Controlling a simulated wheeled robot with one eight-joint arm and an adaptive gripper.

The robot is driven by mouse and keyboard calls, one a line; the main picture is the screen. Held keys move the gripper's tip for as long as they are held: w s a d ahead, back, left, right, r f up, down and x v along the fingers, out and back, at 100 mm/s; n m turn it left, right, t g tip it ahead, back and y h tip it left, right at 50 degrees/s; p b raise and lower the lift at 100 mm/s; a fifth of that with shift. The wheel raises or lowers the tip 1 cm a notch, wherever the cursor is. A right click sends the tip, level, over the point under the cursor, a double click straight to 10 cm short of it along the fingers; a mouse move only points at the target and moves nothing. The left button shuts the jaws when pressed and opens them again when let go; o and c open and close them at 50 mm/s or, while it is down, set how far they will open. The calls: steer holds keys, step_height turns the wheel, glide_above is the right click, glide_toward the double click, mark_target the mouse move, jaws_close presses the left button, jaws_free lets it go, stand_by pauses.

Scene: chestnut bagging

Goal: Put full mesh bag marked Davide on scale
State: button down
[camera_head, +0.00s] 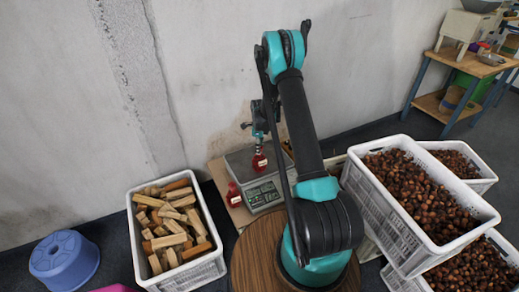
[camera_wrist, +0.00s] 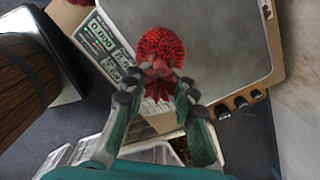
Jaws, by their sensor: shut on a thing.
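My gripper (camera_head: 259,138) is shut on the neck of a full red mesh bag (camera_head: 260,163). In the wrist view the gripper (camera_wrist: 158,78) holds the same red mesh bag (camera_wrist: 160,44), which bulges beyond the fingertips. The bag is in front of the scale's grey plate (camera_wrist: 225,35), near its display side. The scale (camera_head: 240,162) has a lit green display panel (camera_wrist: 103,40) on its near side. I cannot tell whether the bag touches the plate. No name on the bag is readable. A second red bag (camera_head: 234,195) is beside the scale at the left.
A crate of wood blocks (camera_head: 142,262) stands left, with a blue stool (camera_head: 64,260) beyond it. Crates of chestnuts (camera_head: 382,212) stand right. A round wooden barrel top (camera_head: 250,250) is in front of the scale. The wall is close behind.

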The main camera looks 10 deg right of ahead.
steer(key=c, duration=1.2)
jaws_free()
steer(key=s+d+r+n, duration=0.1)
steer(key=s+r+n, duration=0.15)
steer(key=r, duration=0.75)
steer(key=s+r+n, duration=0.2)
steer(key=s+r, duration=0.2)
steer(key=r, duration=0.5)
steer(key=s+d+r+n+t, duration=0.2)
steer(key=s+r+n, duration=0.4)
steer(key=s, duration=0.4)
steer(key=s+n, duration=0.4)
steer(key=s, duration=0.3)
steer(key=s+n+t, duration=0.1)
steer(key=s+n, duration=0.3)
steer(key=s, duration=0.3)
steer(key=s+d+n+t, duration=0.1)
steer(key=s+n, duration=0.4)
steer(key=s, duration=0.2)
steer(key=shift+s+f, duration=0.1)
steer(key=shift+s, duration=0.3)
